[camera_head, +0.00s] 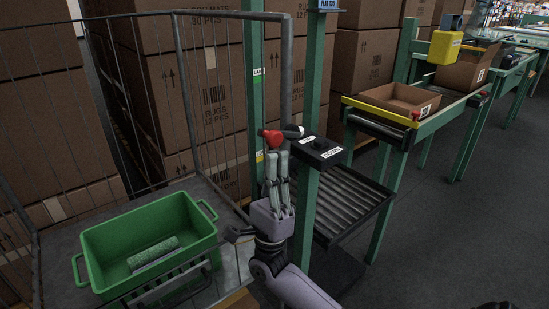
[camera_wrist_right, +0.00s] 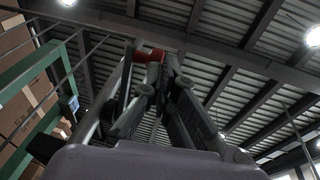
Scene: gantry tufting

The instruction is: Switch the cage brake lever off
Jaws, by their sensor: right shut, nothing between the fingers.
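A red lever part (camera_head: 271,138) sits by the grey upright post (camera_head: 286,80) of the wire cage, with a pale and black bar end (camera_head: 293,131) beside it. It looks like the brake lever; its on or off position cannot be read. My right gripper (camera_head: 276,166) points upward just below the red part, its fingers shut and empty. In the right wrist view the red part (camera_wrist_right: 149,55) shows at the fingertips (camera_wrist_right: 148,82); whether they touch it I cannot tell. My left gripper is not in view.
A green crate (camera_head: 105,238) holding a green roll (camera_head: 153,252) stands in the cage. A black labelled control box (camera_head: 317,152) and green post (camera_head: 312,100) are close right of my gripper. A roller conveyor (camera_head: 345,197) lies beyond. Stacked cartons (camera_head: 200,95) stand behind.

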